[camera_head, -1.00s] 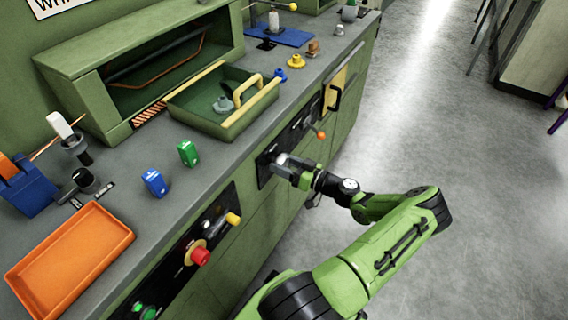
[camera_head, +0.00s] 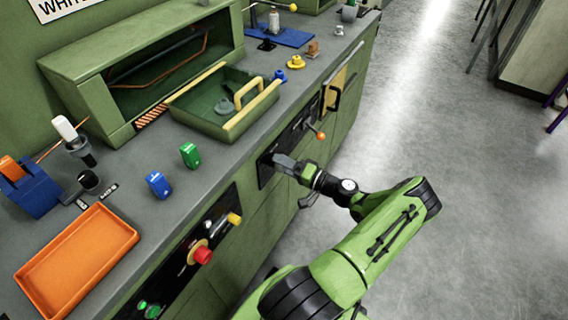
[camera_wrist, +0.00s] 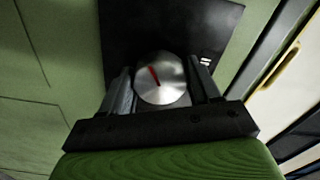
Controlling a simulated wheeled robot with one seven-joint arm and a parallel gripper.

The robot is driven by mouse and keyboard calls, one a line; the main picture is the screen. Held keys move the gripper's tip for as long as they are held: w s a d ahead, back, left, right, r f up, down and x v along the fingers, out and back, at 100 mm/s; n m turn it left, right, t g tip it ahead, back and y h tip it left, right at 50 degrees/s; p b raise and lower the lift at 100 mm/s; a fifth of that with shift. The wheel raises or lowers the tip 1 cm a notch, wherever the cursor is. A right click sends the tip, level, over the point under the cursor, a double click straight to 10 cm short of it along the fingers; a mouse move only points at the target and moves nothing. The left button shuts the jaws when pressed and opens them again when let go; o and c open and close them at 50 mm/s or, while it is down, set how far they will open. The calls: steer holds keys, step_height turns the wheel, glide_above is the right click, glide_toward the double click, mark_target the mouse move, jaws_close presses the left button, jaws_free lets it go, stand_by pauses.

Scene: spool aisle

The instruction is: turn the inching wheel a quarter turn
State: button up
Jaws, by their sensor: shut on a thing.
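The inching wheel (camera_wrist: 170,88) is a round silver disc with a red pointer line, set before a black panel (camera_wrist: 150,30) on the green cabinet front. In the wrist view its red line tilts to the upper left. My gripper (camera_wrist: 161,80) has one finger on each side of the wheel and is shut on its rim. In the head view my gripper (camera_head: 281,162) reaches the cabinet front from the right and hides the wheel.
An orange-knobbed lever (camera_head: 320,135) sits just above and right of my gripper. A red button (camera_head: 203,255) and yellow knob (camera_head: 234,219) are on the lower-left panel. The counter holds a green tray (camera_head: 215,128) and an orange tray (camera_head: 75,262).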

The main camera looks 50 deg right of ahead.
steer(key=m, duration=0.3)
steer(key=shift+m, duration=0.3)
steer(key=shift+m+p, duration=0.45)
steer(key=shift+m, duration=1.45)
steer(key=o, duration=1)
steer(key=shift+o, duration=0.2)
steer(key=s+d+p, duration=0.1)
steer(key=s, duration=1.4)
steer(key=shift+s+d+p, duration=0.2)
steer(key=shift+s+p, duration=0.1)
steer(key=shift+s, duration=0.1)
